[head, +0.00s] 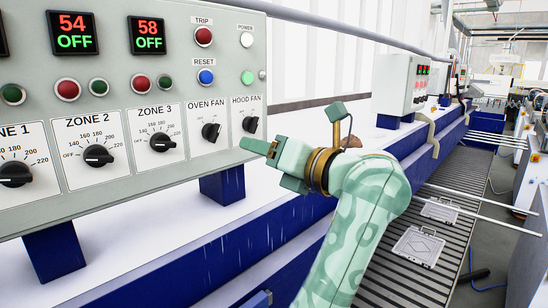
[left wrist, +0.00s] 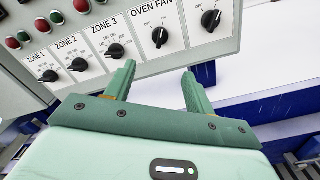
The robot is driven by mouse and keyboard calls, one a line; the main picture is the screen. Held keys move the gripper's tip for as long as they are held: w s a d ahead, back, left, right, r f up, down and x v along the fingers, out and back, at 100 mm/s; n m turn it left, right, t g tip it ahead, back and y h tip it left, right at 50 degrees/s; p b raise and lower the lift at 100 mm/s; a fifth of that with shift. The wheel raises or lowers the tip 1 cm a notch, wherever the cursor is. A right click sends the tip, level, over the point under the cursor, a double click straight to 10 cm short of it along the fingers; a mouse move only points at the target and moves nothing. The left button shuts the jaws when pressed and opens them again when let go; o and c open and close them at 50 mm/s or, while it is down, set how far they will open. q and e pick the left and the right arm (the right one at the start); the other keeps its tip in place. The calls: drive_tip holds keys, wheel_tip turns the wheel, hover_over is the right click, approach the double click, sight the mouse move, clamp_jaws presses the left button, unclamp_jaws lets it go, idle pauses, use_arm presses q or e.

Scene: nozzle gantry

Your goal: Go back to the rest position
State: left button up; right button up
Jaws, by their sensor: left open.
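My left gripper (head: 258,148) is held in front of the lower right part of the grey control panel (head: 180,80), just below the hood fan knob (head: 250,124). In the left wrist view its two green fingers (left wrist: 158,73) stand apart with nothing between them. The oven fan knob (left wrist: 160,37) and the hood fan knob appear beyond the fingertips, with a gap to the fingers in that view. My right gripper is in neither view.
The panel stands on blue legs (head: 222,186) above a white surface. A slatted conveyor (head: 385,285) with flat metal frames (head: 418,246) runs along the right. Another control box (head: 408,84) stands farther back. The zone 3 knob (head: 162,142) is left of the gripper.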

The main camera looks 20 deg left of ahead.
use_arm(q)
drive_tip(key=shift+v, duration=0.9)
